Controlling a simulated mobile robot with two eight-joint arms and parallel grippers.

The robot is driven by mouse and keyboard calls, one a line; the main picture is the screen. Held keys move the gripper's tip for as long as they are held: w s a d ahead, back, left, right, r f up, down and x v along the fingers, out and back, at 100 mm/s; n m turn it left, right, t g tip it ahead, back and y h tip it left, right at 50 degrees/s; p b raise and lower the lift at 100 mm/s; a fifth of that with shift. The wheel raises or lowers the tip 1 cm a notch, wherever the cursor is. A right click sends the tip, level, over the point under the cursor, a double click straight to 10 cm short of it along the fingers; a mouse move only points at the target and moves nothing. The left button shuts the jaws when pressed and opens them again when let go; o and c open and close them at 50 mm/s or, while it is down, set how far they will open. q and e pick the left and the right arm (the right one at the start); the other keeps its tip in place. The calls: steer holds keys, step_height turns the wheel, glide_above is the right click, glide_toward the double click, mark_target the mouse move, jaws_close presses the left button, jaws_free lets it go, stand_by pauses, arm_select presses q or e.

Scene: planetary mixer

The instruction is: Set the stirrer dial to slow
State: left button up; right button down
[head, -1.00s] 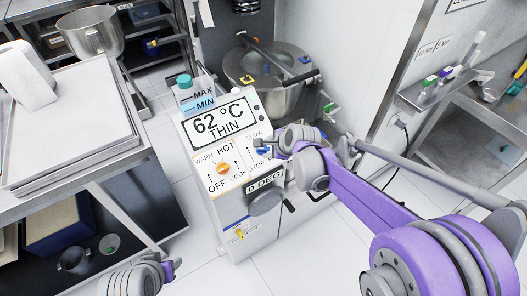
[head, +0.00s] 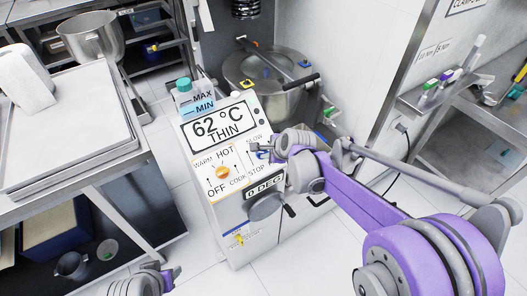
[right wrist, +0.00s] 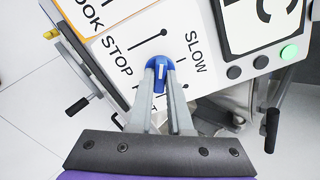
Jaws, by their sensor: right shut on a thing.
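The stirrer dial (right wrist: 160,69) is a small blue knob with a white pointer line, on the white control panel. In the right wrist view the words STOP and SLOW stand to its left and right; another label is partly hidden by a finger. I cannot tell exactly which mark the pointer meets. My right gripper (right wrist: 161,82) is shut on the dial, one finger on each side. In the head view the right gripper (head: 263,152) covers most of the dial. My left gripper (head: 171,273) is at the bottom edge, away from the panel; its jaws are unclear.
The panel display (head: 219,124) reads 62 °C THIN. An orange heat knob (head: 222,172) is left of the dial. A grey tilt handle (head: 265,206) sits below, under a 0 DEG readout. The mixer bowl (head: 262,97) stands behind. A steel table (head: 70,125) is at left.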

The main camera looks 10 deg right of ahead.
steer(key=m, duration=0.4)
steer(key=shift+m+b, duration=0.3)
steer(key=shift+b, duration=0.05)
steer(key=shift+m, duration=0.6)
steer(key=m, duration=0.3)
steer(key=shift+b, duration=0.3)
steer(key=shift+m, duration=0.3)
steer(key=m, duration=0.2)
steer(key=shift+m, duration=0.3)
steer(key=c, duration=0.7)
jaws_free()
